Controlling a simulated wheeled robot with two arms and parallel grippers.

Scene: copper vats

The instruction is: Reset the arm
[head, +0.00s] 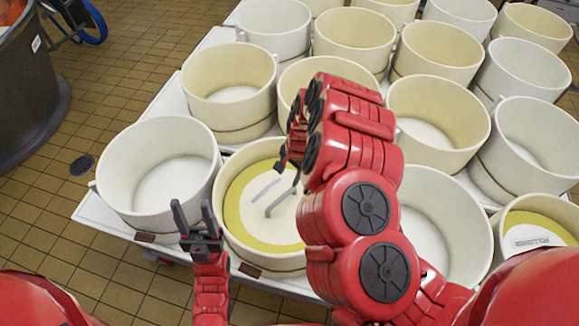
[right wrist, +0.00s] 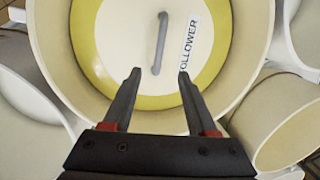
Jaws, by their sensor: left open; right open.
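My left gripper (head: 195,215) is open and empty at the lower left of the head view, in front of the near-left moulds. My right gripper (right wrist: 160,73) is open over a round cream mould (right wrist: 255,50), with nothing between its fingers. A cream follower disc with a yellow rim (right wrist: 93,60) lies inside that mould. Its grey bar handle (right wrist: 161,45) lies beyond the fingertips, beside a label reading FOLLOWER. In the head view the same mould (head: 262,262) is partly covered by my red right arm, which hides most of the right gripper.
Several open, empty moulds (head: 160,215) stand close together on a white table (head: 100,212). Another mould with a follower disc (head: 535,228) is at the right edge. A dark vat (head: 25,95) stands at the upper left. The tiled floor (head: 125,75) left of the table is mostly clear.

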